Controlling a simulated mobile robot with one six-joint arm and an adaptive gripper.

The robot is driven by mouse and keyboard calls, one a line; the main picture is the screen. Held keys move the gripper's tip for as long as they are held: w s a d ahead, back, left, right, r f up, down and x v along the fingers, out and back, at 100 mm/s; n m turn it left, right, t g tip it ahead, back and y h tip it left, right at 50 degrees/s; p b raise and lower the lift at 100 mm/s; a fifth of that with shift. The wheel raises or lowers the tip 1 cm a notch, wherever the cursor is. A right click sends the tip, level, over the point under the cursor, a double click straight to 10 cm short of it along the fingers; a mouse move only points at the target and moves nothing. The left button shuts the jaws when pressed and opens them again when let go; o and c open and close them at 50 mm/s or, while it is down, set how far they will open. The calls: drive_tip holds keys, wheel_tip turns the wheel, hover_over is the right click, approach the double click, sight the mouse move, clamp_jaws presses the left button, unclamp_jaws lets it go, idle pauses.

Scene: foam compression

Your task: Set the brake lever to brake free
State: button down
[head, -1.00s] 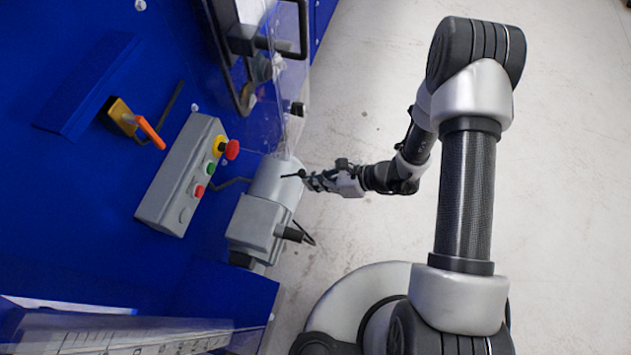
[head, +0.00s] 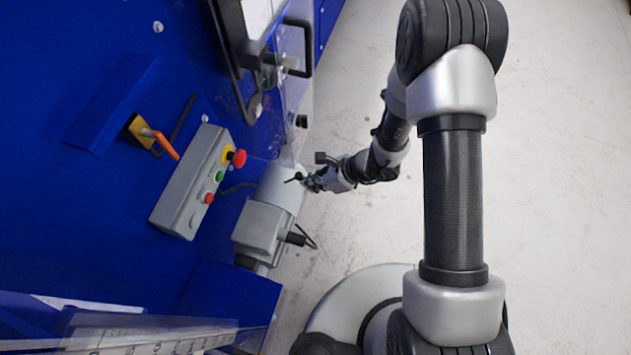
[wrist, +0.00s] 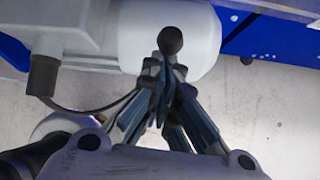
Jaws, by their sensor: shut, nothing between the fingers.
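A small black lever with a ball knob (wrist: 171,40) sticks out from the grey motor (wrist: 165,25); I take it to be the brake lever. In the head view the thin black lever (head: 293,179) shows at the end of the motor (head: 275,187). My gripper (head: 313,183) is just right of it there. In the wrist view my gripper (wrist: 168,75) is shut and empty, its fingertips directly below the knob. I cannot tell whether they touch it. The lever's shaft is mostly hidden behind the knob and fingers.
A grey button box (head: 190,182) with a red emergency knob (head: 239,158) and an orange handle (head: 166,145) are on the blue machine. A clear panel (head: 290,120) rises beside the motor. A black cable (wrist: 95,108) hangs below the motor. The floor at right is clear.

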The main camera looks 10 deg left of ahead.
sight(302, 178)
drive_tip(key=shift+w+a+r+h, duration=0.1)
drive_tip(key=shift+a+r+h, duration=0.4)
drive_tip(key=shift+a+r, duration=0.7)
